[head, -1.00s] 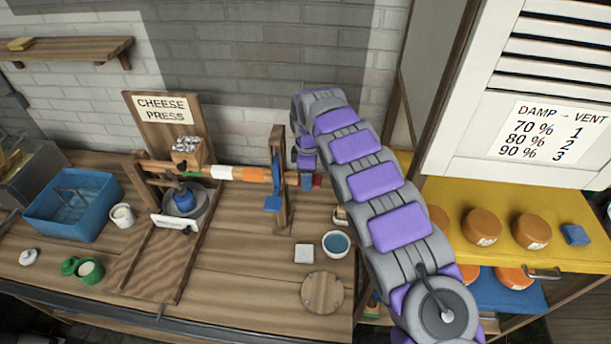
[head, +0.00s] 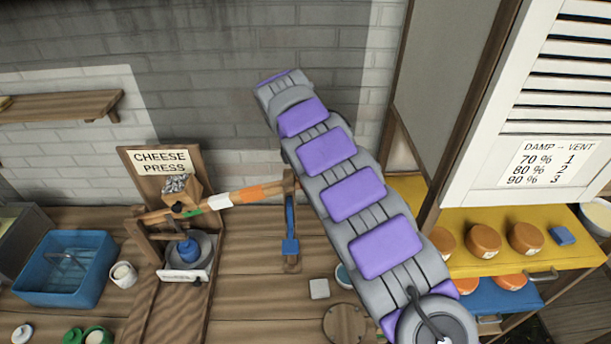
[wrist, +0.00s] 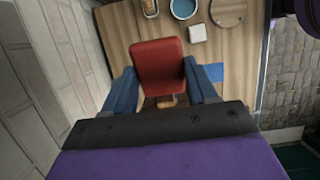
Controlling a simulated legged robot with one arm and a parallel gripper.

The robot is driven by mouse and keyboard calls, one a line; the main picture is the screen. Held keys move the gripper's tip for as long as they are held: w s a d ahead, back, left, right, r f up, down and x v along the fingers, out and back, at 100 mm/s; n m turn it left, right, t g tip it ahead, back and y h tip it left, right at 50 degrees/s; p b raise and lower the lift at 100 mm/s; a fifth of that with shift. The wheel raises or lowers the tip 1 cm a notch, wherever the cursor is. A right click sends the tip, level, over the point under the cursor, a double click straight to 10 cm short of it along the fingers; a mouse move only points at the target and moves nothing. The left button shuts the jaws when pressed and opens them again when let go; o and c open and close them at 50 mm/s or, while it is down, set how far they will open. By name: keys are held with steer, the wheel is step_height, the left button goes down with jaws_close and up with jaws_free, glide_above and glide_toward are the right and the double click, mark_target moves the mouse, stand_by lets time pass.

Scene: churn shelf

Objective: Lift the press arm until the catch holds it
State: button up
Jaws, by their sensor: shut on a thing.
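The press arm (head: 235,197) is a wooden bar with green, white and orange bands. It slopes up to the right from the cheese press and reaches the upper part of the slim wooden post (head: 292,264). A blue catch piece (head: 290,246) hangs on the post, with its wide tab below the bar. Whether it touches the bar is unclear. In the wrist view, my gripper (wrist: 160,78) is shut on the bar's red handle (wrist: 158,62), a blue finger on either side. In the head view, my own arm hides the gripper and handle.
The press (head: 188,250) with its sign board stands left of the post. A blue basin (head: 64,262) and a white cup (head: 123,274) are further left. A pale block (head: 319,288) and a round board (head: 345,325) lie right.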

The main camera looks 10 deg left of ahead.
steer(key=shift+w+r, duration=0.1)
steer(key=o, duration=1.5)
steer(key=shift+w, duration=0.1)
steer(key=shift+a, duration=0.15)
steer(key=shift+a+r, duration=0.1)
steer(key=shift+r, duration=0.1)
steer(key=p+v, duration=1.2)
steer(key=v, duration=0.4)
steer(key=shift+r+p, duration=0.3)
steer(key=shift+a, duration=0.1)
